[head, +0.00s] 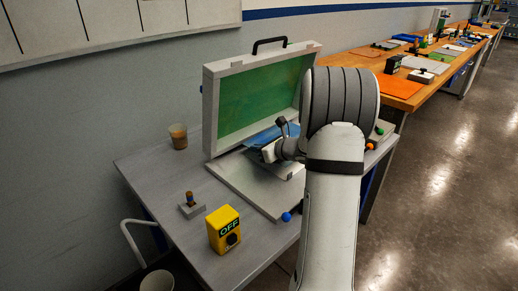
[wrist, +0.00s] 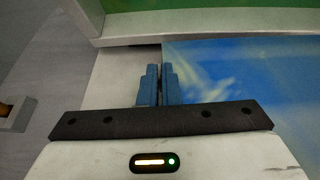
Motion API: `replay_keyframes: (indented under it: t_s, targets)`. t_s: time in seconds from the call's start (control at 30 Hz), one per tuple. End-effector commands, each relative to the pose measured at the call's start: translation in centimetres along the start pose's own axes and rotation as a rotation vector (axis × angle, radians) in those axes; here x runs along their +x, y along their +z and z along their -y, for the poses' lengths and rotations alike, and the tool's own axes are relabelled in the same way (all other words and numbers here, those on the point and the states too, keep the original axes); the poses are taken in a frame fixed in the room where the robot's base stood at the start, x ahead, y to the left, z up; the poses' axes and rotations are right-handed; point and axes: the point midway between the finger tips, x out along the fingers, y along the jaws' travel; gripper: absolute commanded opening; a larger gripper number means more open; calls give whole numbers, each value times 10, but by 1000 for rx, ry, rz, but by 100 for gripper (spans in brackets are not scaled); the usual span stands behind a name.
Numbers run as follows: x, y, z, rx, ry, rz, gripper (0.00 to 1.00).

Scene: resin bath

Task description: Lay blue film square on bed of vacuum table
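The blue film square (head: 262,138) shows in the head view as a blue patch over the bed, partly hidden by my arm. In the wrist view the glossy film (wrist: 240,85) fills the right side, its left edge running up from between my fingertips. My gripper (wrist: 158,82) has its two blue fingers close together on that edge; in the head view my gripper (head: 268,152) is over the bed. The vacuum table's pale bed (head: 245,185) is bare at the front left. I cannot tell how much of the film touches the bed.
The vacuum table's lid (head: 258,95), green inside, stands open at the back. A yellow OFF box (head: 223,230), a small switch-like block (head: 191,206) and a cup (head: 178,136) stand on the grey table (head: 160,170) to the left. A wooden bench (head: 400,88) runs along the right.

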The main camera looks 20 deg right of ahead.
Motion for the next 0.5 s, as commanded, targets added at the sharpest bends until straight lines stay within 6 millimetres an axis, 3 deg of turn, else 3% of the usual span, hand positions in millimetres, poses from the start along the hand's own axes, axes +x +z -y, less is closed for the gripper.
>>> replay_keyframes:
  t_s: [0.5]
  targets:
    - [6,-16,1,1,-1,0,0]
